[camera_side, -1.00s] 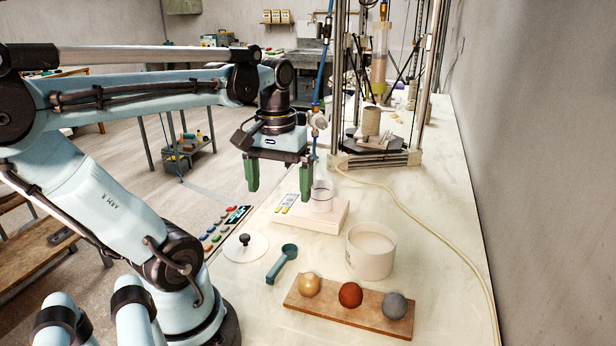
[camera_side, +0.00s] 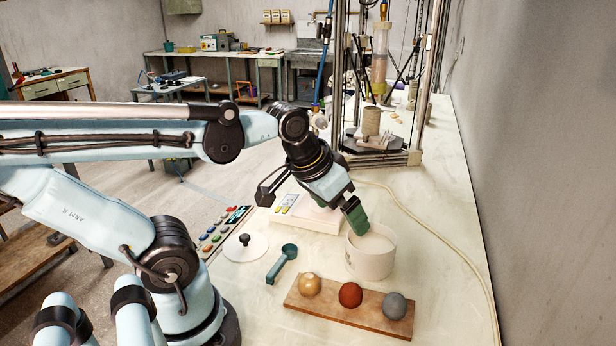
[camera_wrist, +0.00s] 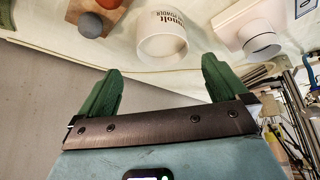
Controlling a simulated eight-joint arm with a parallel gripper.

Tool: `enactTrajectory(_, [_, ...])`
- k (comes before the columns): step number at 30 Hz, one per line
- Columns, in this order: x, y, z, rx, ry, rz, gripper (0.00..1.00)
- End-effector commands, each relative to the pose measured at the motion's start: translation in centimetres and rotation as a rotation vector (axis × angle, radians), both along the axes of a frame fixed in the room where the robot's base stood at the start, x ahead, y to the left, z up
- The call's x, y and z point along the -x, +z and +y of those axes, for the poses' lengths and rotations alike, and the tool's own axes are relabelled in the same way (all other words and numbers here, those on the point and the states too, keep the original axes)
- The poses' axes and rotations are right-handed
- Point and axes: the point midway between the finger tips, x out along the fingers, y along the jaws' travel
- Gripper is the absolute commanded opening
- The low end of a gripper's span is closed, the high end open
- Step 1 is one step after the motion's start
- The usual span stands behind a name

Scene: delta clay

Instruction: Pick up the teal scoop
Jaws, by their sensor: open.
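The teal scoop (camera_side: 283,262) lies on the pale bench, its round bowl toward the back and its handle toward the front left. My gripper (camera_side: 356,222) is tilted and stands at the white tub (camera_side: 370,256), to the right of the scoop and above it. In the wrist view my gripper's green fingers (camera_wrist: 160,85) are spread apart with nothing between them. The white tub (camera_wrist: 162,38) shows beyond the fingers there. I do not see the scoop in the wrist view.
A wooden board (camera_side: 340,318) with gold, red and grey balls lies in front of the tub. A white lid (camera_side: 245,247) with a black knob lies left of the scoop. A white scale (camera_side: 300,215) and a button panel (camera_side: 222,232) are behind. A hose runs along the right.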

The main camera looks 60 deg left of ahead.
Motion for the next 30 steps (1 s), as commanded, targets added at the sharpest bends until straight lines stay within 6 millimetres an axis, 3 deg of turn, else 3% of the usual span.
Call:
enactTrajectory(3, [-0.5,-1.2,-2.2,-0.026,-0.109,-0.087,0.97])
enactTrajectory(12, [-0.7,-1.5,-2.8,-0.035,-0.145,-0.122,0.51])
enactTrajectory(14, [-0.7,-1.5,-2.8,-0.035,-0.145,-0.121,0.47])
enactTrajectory(20, [-0.7,-1.5,-2.7,-0.034,-0.139,-0.117,0.47])
enactTrajectory(25, [0.5,-2.1,0.0,-0.007,-0.010,-0.005,0.47])
enactTrajectory(30, [4.1,-3.0,4.5,0.071,0.257,0.226,0.47])
